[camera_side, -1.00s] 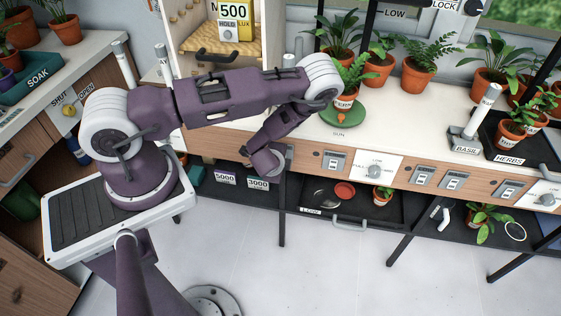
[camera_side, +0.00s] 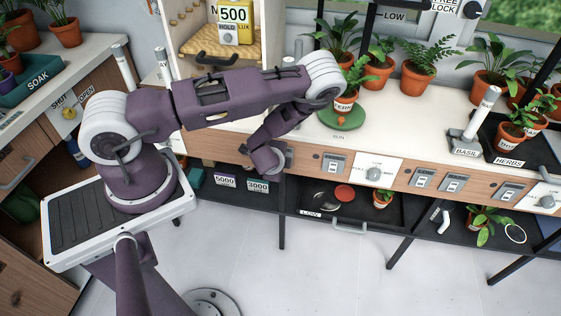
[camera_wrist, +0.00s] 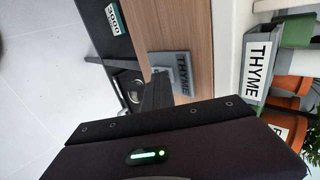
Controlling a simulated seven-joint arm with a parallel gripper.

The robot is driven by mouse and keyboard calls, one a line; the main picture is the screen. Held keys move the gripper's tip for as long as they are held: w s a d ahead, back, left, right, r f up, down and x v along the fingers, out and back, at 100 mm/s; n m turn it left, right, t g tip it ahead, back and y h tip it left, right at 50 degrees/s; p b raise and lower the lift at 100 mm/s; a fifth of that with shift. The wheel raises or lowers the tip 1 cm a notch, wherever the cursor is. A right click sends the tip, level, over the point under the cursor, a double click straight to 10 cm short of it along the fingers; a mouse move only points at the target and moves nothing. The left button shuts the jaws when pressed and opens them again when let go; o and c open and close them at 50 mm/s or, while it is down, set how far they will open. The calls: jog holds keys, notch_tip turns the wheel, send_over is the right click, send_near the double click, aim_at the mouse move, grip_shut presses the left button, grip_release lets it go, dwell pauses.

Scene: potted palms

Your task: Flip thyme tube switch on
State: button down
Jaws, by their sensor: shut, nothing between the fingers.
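The thyme switch plate (camera_wrist: 183,66), grey with a THYME label, is set in the wooden front panel in the wrist view. My gripper (camera_wrist: 159,78) is shut and empty, with its dark fingertips in front of the plate's left part. I cannot tell whether they touch the switch, and the rocker is largely hidden, so its position is unclear. In the side view my purple wrist covers this part of the panel, and the fingers are hidden.
A fern pot (camera_side: 346,101) stands on a green saucer (camera_side: 342,119) above. Other switch plates (camera_side: 335,163) and a knob panel (camera_side: 374,172) lie right along the same front. A drawer (camera_side: 350,226) and 5000 and 3000 boxes (camera_side: 258,186) sit below.

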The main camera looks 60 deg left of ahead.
jog(key=v, duration=0.7)
jog(key=shift+r, duration=0.1)
jog(key=s+d, duration=0.4)
jog(key=shift+s+d+r, duration=0.25)
jog(key=shift+s+r, duration=0.1)
jog(key=shift+r, duration=0.15)
